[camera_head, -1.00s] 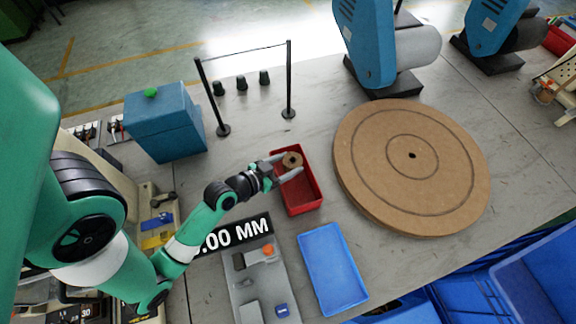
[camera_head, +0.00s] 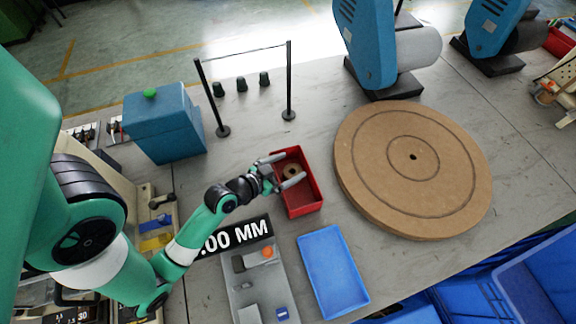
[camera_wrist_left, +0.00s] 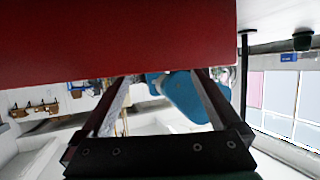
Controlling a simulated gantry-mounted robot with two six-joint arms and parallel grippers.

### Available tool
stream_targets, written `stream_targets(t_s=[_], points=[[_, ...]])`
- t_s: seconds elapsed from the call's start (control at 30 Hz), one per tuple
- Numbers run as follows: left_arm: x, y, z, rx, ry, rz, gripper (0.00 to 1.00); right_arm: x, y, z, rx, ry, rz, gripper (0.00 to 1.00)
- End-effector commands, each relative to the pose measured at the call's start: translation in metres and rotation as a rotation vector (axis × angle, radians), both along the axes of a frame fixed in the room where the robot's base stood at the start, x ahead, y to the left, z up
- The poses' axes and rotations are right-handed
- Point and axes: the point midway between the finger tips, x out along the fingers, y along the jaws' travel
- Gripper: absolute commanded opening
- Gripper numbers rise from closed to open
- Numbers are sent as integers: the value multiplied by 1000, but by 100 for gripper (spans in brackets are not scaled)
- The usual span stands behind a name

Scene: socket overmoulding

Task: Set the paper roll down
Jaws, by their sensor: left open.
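The paper roll (camera_head: 291,170) is a small brown ring with a hole. It sits inside the red bin (camera_head: 305,208), toward the far end. My left gripper (camera_head: 281,171) is open, with its two fingers spread at the bin's left side and reaching over its rim. The fingers do not appear to touch the roll. In the left wrist view the fingers (camera_wrist_left: 165,85) are apart with nothing held between them, and the red bin wall (camera_wrist_left: 110,40) fills the top. The roll is hidden there. My right gripper is not in view.
A blue tray (camera_head: 333,272) lies in front of the bin. A large round brown disc (camera_head: 450,165) is to the right. A grey fixture board (camera_head: 243,292), a blue box (camera_head: 165,128) with a green button and a black post barrier (camera_head: 290,80) stand around.

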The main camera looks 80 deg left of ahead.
Motion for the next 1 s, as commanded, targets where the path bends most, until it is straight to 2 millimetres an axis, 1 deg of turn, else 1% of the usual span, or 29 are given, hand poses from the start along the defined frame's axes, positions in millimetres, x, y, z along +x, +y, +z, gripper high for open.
stream_targets(t_s=[0.17,0.27,0.3,0.37,0.5,0.6,0.7,0.83,1.0], points=[[0,0,2,0,0,0,98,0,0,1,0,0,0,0],[0,0,12,0,-1,0,98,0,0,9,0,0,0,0],[0,0,19,2,-1,0,98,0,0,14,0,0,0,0],[-12,-5,18,-3,2,2,98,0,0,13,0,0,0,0],[-43,-20,32,-5,2,6,98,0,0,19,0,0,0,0],[-67,-30,42,-5,0,10,98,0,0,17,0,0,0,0],[-84,-38,49,-4,-2,11,98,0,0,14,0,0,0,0],[-94,-42,52,-6,3,10,98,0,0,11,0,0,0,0],[-100,-47,57,-1,0,3,98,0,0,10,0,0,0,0]])
